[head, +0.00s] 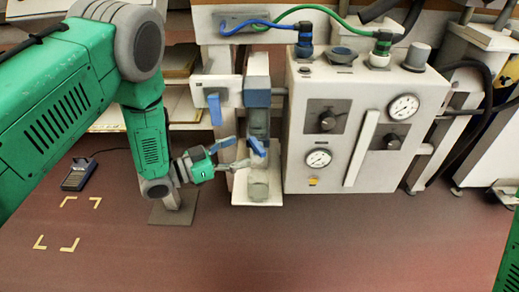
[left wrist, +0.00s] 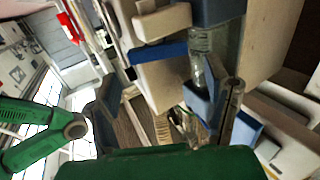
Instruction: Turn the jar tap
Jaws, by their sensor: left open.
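A clear upright jar (head: 258,122) with a blue collar hangs on the left of the white panel box. A small blue handle (head: 257,147), which looks like its tap, is at its lower end. My left gripper (head: 238,155) is open, just left of the tap, fingers pointing right towards it. I cannot tell whether a fingertip touches the tap. In the left wrist view the jar (left wrist: 208,58) is beyond the spread fingers of my left gripper (left wrist: 170,105), and the right finger overlaps the tap area. My right gripper is out of view.
A glass beaker (head: 258,190) stands on a white shelf (head: 257,203) below the tap. Another blue lever (head: 214,109) hangs left of the jar. The white box (head: 345,150) with gauges and knobs is close on the right. The reddish surface in front (head: 270,255) is clear.

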